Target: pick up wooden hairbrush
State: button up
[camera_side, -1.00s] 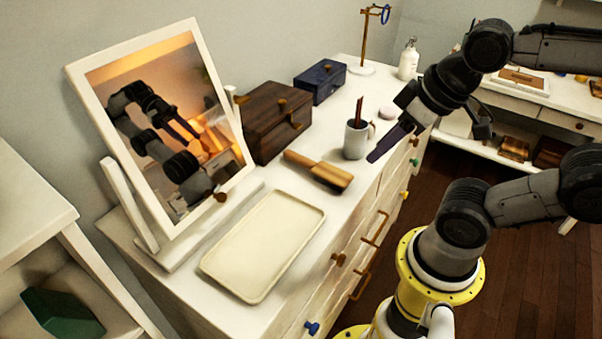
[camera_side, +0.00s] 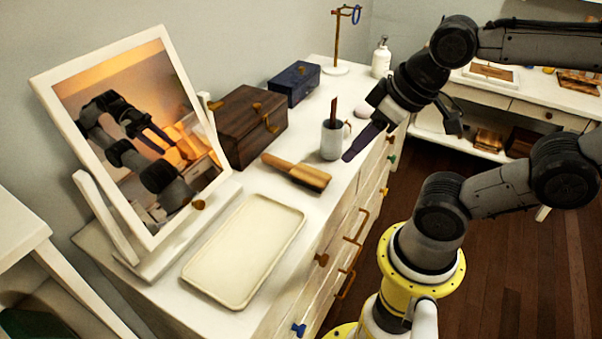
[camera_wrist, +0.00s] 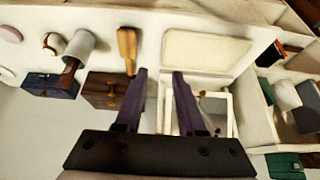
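The wooden hairbrush (camera_side: 297,172) lies on the white dresser top, its handle toward the dark brown box and its broad head toward the front edge. It also shows in the wrist view (camera_wrist: 127,46), at the upper left beyond the fingertips. My gripper (camera_side: 352,153) hangs above the dresser's front edge, to the right of the brush and apart from it. In the wrist view my gripper (camera_wrist: 160,72) has its two dark purple fingers spread with nothing between them.
A grey mug (camera_side: 332,140) with a brown stick stands just behind the brush. A cream tray (camera_side: 245,250) lies in front, with a tilting mirror (camera_side: 60,108) at left. A dark wooden box (camera_side: 245,125) and a blue box (camera_side: 294,82) stand behind.

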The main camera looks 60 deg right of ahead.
jog(key=o, duration=1)
jog(key=g, duration=0.5)
send_over(304, 170)
notch_tip(304, 170, down, 6)
jog(key=shift+m+g, duration=0.3)
notch_tip(304, 170, down, 8)
jog(key=shift+s, duration=0.15)
jog(key=shift+f, duration=2.95)
